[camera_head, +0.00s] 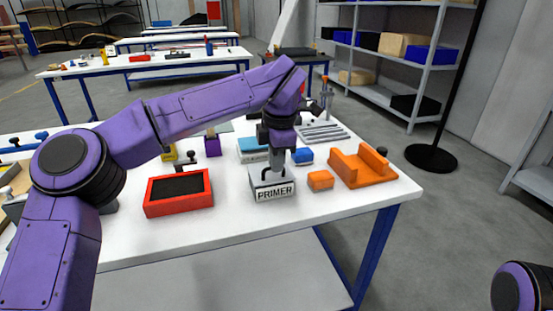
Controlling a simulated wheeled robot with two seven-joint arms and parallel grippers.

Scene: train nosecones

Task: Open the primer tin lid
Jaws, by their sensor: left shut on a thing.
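The primer tin (273,194) is a grey-white box with a PRIMER label on its front, standing on the white worktable. Its lid (264,177) appears to be on top, with a dark handle partly hidden by my gripper. My left gripper (279,174) points straight down from above and is shut on the lid's handle. Whether the lid is raised at all cannot be told at this size. My right gripper is out of view; only a purple and black part of my right arm shows at the lower right corner.
A red tray (179,205) with a dark inside stands left of the tin. A small orange block (320,180) and an orange cradle (362,168) stand right of it. A blue object (302,156) and a light-blue box (252,147) are behind. The table's front strip is clear.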

